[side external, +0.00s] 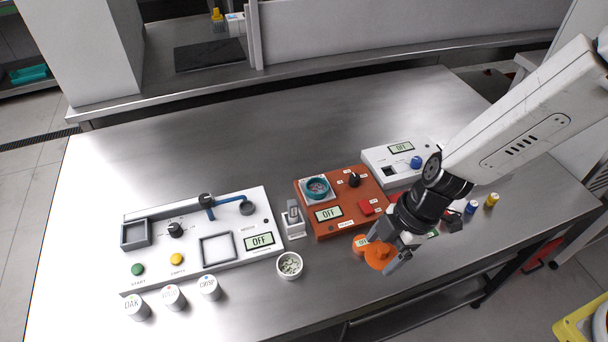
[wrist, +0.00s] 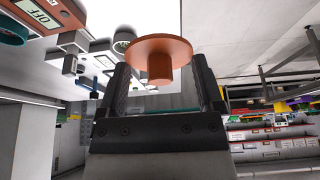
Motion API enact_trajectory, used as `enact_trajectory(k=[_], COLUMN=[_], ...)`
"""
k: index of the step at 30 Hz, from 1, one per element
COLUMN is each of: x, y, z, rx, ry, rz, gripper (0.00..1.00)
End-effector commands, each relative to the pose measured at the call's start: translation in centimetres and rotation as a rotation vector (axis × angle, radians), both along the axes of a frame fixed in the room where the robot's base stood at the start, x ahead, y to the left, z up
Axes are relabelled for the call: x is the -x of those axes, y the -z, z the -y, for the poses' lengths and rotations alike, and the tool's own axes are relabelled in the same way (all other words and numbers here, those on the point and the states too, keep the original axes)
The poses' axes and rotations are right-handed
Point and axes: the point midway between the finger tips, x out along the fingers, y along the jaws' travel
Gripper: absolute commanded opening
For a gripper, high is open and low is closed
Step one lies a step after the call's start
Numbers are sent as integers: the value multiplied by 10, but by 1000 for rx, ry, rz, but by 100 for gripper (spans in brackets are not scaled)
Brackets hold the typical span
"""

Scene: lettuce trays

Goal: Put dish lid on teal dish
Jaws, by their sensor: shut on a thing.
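The orange dish lid (side external: 378,257) is a round disc with a knob. My gripper (side external: 396,256) is shut on it, above the table near the front edge, to the right of and in front of the brown scale. In the wrist view the lid (wrist: 150,47) shows its disc and its knob between the fingers (wrist: 162,75). The teal dish (side external: 317,184) sits on the pan at the left of the brown scale, apart from the lid, uncovered, with something reddish inside. Part of the teal dish also shows in the wrist view (wrist: 12,33), cut by the edge.
The brown scale (side external: 338,226) has a black knob and a red button. A white station (side external: 190,258) stands left, with a small grey device (side external: 293,222) between. A white cup (side external: 289,264) and several white capped jars stand in front. Another white box (side external: 385,156) is behind right.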

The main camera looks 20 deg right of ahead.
Motion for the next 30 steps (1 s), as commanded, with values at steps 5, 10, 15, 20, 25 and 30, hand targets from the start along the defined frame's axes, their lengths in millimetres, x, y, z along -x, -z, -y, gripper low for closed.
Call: enact_trajectory(k=[5, 10, 15, 20, 25, 30], x=[-35, -72, -108, -142, -177, -210], y=[1, 3, 5, 8, 11, 14], z=[-13, -23, -30, -34, -34, -32], rx=[0, 0, 0, 1, 1, 1], ry=[37, 77, 121, 163, 212, 264], rz=[2, 1, 1, 1, 0, 1], gripper=[30, 30, 30, 30, 30, 30])
